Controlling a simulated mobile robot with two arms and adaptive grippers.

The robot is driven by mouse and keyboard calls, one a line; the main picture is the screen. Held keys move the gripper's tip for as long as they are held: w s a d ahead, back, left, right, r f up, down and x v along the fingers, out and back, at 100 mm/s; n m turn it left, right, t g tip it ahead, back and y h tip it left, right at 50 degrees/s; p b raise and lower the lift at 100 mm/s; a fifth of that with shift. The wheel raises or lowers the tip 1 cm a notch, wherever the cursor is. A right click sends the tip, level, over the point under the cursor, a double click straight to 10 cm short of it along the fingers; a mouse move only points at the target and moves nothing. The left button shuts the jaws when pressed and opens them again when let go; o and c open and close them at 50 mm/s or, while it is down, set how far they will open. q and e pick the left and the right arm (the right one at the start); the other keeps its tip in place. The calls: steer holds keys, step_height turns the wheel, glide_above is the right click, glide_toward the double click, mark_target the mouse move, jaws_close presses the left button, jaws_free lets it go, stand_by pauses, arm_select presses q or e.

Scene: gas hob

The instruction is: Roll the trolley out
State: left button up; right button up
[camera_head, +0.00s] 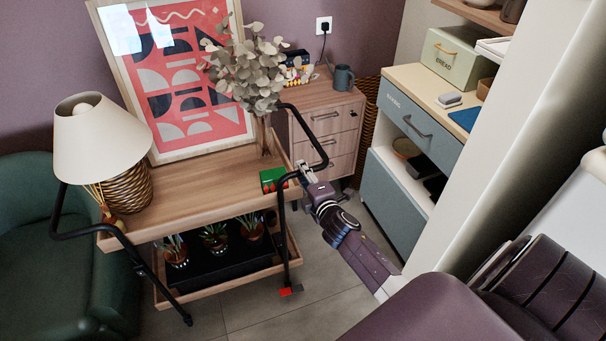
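The trolley (190,180) is a two-tier wooden cart with black tube handles, standing in the middle left. Its right handle (322,150) bends outward, and its left handle (75,236) sticks out toward the armchair. My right gripper (302,170) is at the lower bend of the right handle. Its fingers overlap the bar, and I cannot tell whether they are closed on it. A red pedal-like part (288,291) sits at the foot of the right front leg. My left gripper is out of view.
The trolley carries a lamp (100,135), a framed print (178,80), a leafy plant (250,70), a green box (272,179) and potted plants below. A green armchair (40,270) stands left, a drawer unit (328,120) behind. Bare floor (330,280) lies in front at right.

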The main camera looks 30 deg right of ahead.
steer(key=v, duration=1.2)
steer(key=shift+d, duration=0.1)
steer(key=s+a+f+m+g+y, duration=0.1)
steer(key=s+a+f+m+g, duration=0.3)
steer(key=f, duration=0.7)
steer(key=s+a+f+m+g+y, duration=0.1)
steer(key=s+f, duration=0.5)
steer(key=f, duration=0.5)
steer(key=s+a+f+m+g, duration=0.25)
steer(key=s+f, duration=0.25)
steer(key=f, duration=0.6)
steer(key=s+a+f+m+g, duration=0.1)
steer(key=s+a+f+g, duration=0.1)
steer(key=s+f, duration=0.3)
steer(key=s+a+f+m+g+y, duration=0.1)
steer(key=s+f, duration=0.4)
steer(key=s, duration=0.8)
steer(key=s+a+f+m+g, duration=0.3)
steer(key=s+f, duration=0.2)
steer(key=s, duration=0.5)
steer(key=shift+g+y, duration=0.35)
steer(key=shift+y, duration=0.05)
